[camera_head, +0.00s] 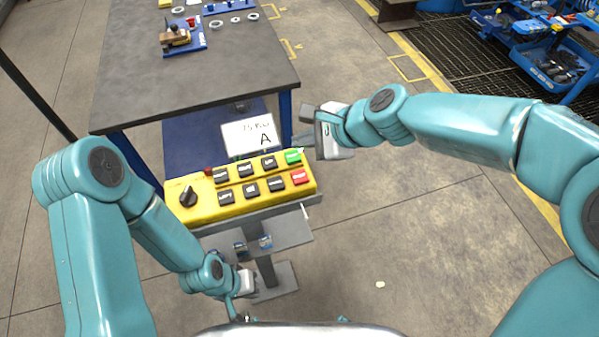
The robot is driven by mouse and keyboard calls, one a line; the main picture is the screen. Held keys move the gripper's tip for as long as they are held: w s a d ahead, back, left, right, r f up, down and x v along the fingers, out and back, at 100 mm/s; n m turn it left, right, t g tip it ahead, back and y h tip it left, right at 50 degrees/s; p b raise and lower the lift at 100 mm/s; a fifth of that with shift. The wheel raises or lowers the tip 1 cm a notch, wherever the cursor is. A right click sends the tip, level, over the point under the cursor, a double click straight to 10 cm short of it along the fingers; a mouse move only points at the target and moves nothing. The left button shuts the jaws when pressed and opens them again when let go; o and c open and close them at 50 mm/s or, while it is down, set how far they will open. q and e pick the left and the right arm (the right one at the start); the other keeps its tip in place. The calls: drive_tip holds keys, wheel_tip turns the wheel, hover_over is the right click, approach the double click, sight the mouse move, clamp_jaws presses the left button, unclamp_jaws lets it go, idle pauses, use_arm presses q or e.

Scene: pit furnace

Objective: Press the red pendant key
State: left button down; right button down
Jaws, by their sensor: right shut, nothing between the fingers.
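A yellow pendant box (243,192) lies on a stand in front of the dark table. The red key (299,177) is at its lower right corner, and a green key (292,157) sits just above it. Several black keys and a black knob (188,196) fill the rest. My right gripper (304,146) is shut and empty at the box's upper right, close to the green key and above the red key in the picture. I cannot tell whether it touches the box. My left gripper (243,314) hangs low at the bottom, left of the stand's foot, its fingers barely visible.
A white card marked A (250,135) stands behind the pendant. The dark table (190,85) bears a blue fixture (183,38) and rings. A small grey shelf (285,236) juts below the box. Blue bins (550,65) stand far right.

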sight(303, 178)
wheel_tip(303, 178, down, 9)
drive_tip(key=b, duration=0.8)
drive_tip(key=shift+r, duration=0.15)
drive_tip(key=shift+b, duration=0.3)
drive_tip(key=shift+s+a, duration=0.1)
idle(1.2)
